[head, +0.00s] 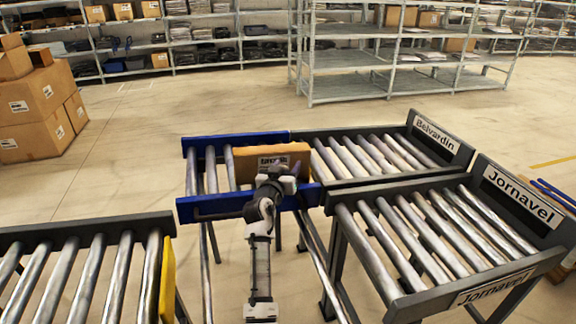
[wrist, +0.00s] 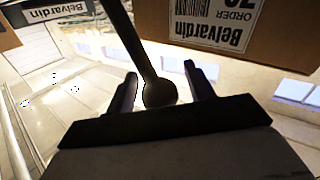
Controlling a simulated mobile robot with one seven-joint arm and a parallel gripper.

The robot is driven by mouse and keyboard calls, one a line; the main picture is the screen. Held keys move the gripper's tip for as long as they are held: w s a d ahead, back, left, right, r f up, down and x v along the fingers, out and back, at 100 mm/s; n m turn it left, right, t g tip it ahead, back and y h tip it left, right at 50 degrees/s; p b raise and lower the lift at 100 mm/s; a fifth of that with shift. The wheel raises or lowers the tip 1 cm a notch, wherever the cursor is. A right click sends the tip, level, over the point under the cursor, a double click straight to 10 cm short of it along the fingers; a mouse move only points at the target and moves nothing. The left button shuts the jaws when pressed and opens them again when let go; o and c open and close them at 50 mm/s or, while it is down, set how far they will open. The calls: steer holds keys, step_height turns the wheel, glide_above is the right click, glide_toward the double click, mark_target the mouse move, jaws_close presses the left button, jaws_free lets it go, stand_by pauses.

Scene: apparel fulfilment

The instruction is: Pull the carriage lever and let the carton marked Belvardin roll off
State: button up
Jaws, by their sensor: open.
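The carriage (head: 188,211) has blue side rails and rollers and stands level with the Belvardin lane. A brown carton (head: 242,167) sits on its rollers, partly hidden behind my arm. In the wrist view the carton (wrist: 272,62) fills the top right, and its upside-down label reads Belvardin. The carriage lever (wrist: 158,92), a dark rod with a round knob, stands between the two fingers of my gripper (wrist: 160,74). The fingers are open, with gaps beside the knob. In the head view my gripper (head: 281,174) is in front of the carton, and the lever cannot be made out.
The Belvardin roller lane (head: 372,155) is empty, with its sign (head: 437,136) at the far end. The Jornavel lane (head: 430,235) beside it is also empty. A roller conveyor with a yellow end plate (head: 167,280) is at front left. Stacked cartons (head: 35,112) stand at left.

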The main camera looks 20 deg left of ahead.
jaws_close()
stand_by(0.3)
steer(key=shift+r, duration=0.1)
